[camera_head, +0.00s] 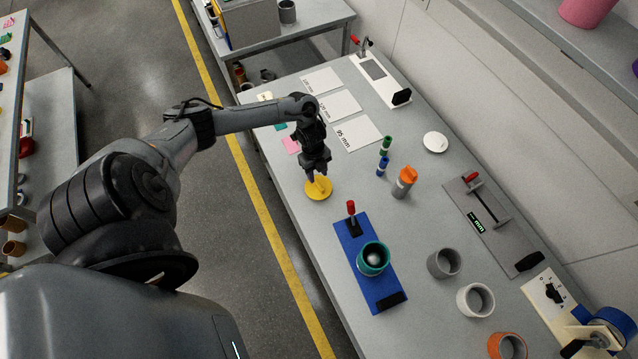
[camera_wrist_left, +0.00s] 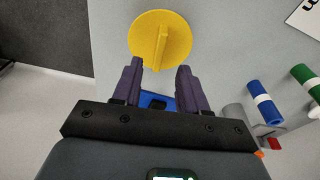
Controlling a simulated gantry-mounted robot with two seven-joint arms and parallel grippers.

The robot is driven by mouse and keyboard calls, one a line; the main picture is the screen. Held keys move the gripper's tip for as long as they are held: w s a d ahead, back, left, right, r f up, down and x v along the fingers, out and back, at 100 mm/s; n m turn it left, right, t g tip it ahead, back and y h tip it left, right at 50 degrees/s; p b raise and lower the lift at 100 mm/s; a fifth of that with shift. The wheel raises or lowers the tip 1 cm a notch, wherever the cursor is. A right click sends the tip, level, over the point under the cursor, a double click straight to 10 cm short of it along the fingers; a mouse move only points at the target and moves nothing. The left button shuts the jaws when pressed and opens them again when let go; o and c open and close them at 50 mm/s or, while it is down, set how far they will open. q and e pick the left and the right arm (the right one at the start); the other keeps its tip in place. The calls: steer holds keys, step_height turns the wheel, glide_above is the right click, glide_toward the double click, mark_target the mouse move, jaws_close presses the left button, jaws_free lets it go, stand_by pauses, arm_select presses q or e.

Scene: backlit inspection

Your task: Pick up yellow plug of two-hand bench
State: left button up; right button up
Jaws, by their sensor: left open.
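The yellow plug (camera_head: 319,188) is a round disc with an upright fin-like grip, lying on the grey bench near its left edge. In the left wrist view the yellow plug (camera_wrist_left: 177,40) shows just beyond the fingertips, its fin lined up between them. My left gripper (camera_head: 317,173) points down directly over the plug. In the left wrist view the left gripper (camera_wrist_left: 160,66) is open, with a gap between its two fingers and nothing held. Whether the fingers touch the fin is hard to tell. My right gripper is not in view.
A blue fixture (camera_head: 356,250) with a red-handled clamp and teal ring stands nearer on the bench (camera_head: 412,226). Green and blue cylinders (camera_head: 384,155) and an orange-topped grey cylinder (camera_head: 404,183) stand to the right. Several rings lie at the lower right. A white disc (camera_head: 435,142) lies farther back.

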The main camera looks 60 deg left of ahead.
mark_target(318, 183)
arm_select(q)
steer(key=shift+d+f, duration=0.2)
steer(key=shift+f, duration=1.15)
steer(key=shift+d+f, duration=0.2)
steer(key=shift+f, duration=1.15)
jaws_close()
